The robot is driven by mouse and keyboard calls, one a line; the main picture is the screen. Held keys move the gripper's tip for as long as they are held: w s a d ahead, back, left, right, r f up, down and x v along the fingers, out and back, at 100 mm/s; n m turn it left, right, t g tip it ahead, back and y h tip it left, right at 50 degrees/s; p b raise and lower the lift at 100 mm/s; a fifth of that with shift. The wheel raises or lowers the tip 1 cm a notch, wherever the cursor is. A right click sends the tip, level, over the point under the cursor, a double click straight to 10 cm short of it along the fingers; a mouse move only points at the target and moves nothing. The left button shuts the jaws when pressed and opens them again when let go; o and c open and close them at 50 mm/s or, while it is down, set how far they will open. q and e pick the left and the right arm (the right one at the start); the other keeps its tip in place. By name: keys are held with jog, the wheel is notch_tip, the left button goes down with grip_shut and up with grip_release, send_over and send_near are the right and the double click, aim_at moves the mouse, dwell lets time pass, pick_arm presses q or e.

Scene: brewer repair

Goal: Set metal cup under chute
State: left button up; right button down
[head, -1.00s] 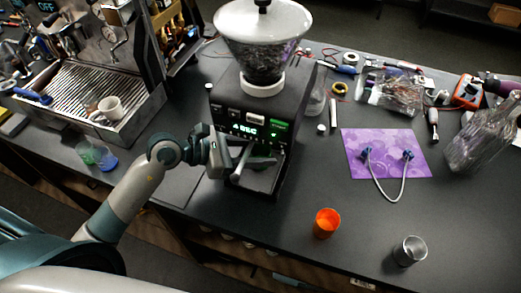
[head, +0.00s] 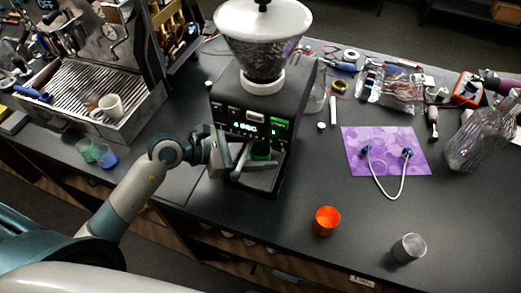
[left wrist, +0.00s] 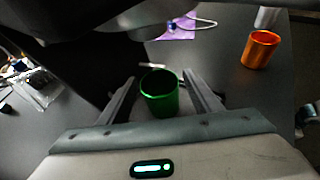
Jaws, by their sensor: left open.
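The metal cup (head: 409,247) stands upright and empty on the front right of the table, away from my gripper. A grey cup (left wrist: 268,15), likely the same one, is partly cut off in the left wrist view. The grinder (head: 250,110) has its chute above a small tray area, and a green cup (head: 261,150) shows there. My left gripper (head: 247,160) is at the grinder's front. In the left wrist view its open fingers (left wrist: 158,92) stand on either side of the green cup (left wrist: 160,95). My right gripper is not seen.
An orange cup (head: 326,221) stands between the grinder and the metal cup. A purple mat (head: 385,135) with a cable lies behind them. The espresso machine (head: 90,85) is at left. Clear table lies around the orange and metal cups.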

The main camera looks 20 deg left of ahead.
pick_arm(q)
jog(key=shift+s+a+r+b, duration=0.15)
jog(key=shift+s+a+b, duration=0.25)
jog(key=shift+a, duration=0.15)
jog(key=b+v, duration=0.3)
jog(key=v, duration=0.7)
jog(key=shift+s+a+r+b, duration=0.15)
jog(key=shift+r+b, duration=0.1)
jog(key=shift+b, duration=0.1)
dwell(1.0)
jog(key=shift+c, duration=0.2)
